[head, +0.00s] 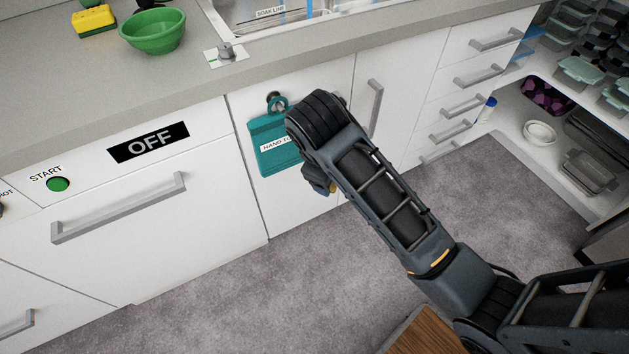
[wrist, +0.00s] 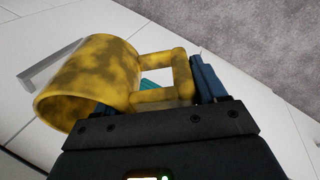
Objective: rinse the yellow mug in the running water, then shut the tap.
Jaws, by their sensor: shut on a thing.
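The yellow mug (wrist: 92,82) is in my gripper (head: 320,181) and carries dark brown stains over its outside. In the wrist view it lies tilted, with its mouth towards the lower left and its handle (wrist: 172,58) towards the right. One blue finger shows beyond the handle; the other is mostly hidden by the mug. In the head view my arm hides nearly all of the mug, and my gripper hangs in front of the cabinets, below the counter. The sink (head: 238,22) is cut off at the top edge. No tap spout or clear water stream is visible.
A metal knob (head: 227,53) on a white plate stands on the counter before the sink. A green bowl (head: 153,31) and a yellow-green sponge (head: 95,22) sit to its left.

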